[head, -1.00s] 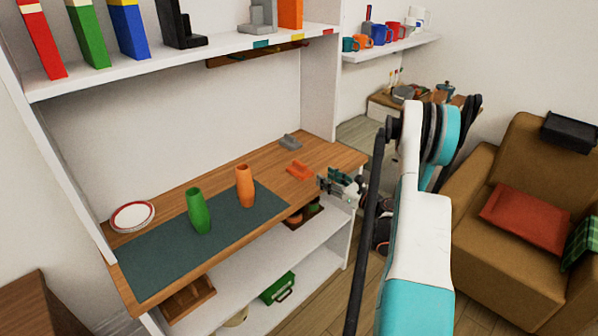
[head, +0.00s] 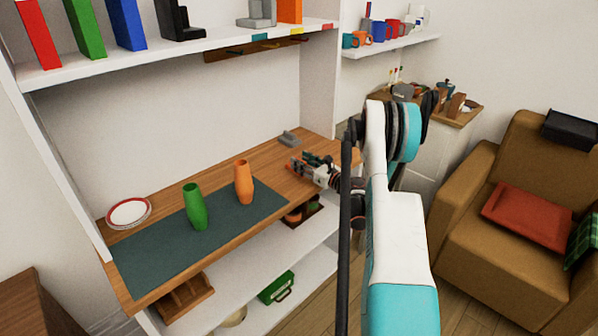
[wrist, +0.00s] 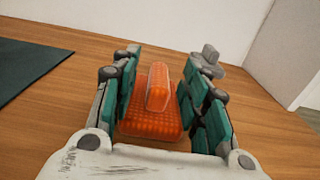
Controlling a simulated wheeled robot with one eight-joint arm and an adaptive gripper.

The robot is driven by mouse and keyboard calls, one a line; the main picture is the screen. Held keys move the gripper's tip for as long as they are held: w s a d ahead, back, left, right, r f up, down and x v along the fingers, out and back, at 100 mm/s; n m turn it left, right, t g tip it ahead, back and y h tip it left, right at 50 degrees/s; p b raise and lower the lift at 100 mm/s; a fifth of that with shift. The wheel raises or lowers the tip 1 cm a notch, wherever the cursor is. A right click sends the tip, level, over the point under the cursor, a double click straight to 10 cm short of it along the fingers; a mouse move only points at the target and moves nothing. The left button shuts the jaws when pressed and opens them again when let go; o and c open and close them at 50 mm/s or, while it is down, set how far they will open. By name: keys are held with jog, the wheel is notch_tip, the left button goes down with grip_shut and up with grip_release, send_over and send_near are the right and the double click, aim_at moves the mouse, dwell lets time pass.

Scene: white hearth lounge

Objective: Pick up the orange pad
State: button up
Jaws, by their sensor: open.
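The orange pad (wrist: 152,119) lies on the wooden desk top and shows in the wrist view as a ribbed orange block with a raised ridge along its middle. My gripper (wrist: 157,92) is open, with its teal-padded fingers on either side of the pad's ridge. I cannot tell whether either finger touches it. In the head view my gripper (head: 300,169) is low over the right part of the desk and mostly hides the pad there.
A grey object (head: 288,139) sits behind the pad, near the wall. An orange vase (head: 244,183) and a green vase (head: 195,207) stand on the dark mat (head: 150,254) to the left. A white shelf (head: 200,54) hangs above the desk.

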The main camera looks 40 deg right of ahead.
jog(key=shift+w, duration=0.25)
grip_shut()
jog(key=shift+r, duration=0.15)
notch_tip(320, 180, up, 20)
jog(key=p, duration=0.7)
jog(key=c, duration=0.8)
grip_release()
grip_shut()
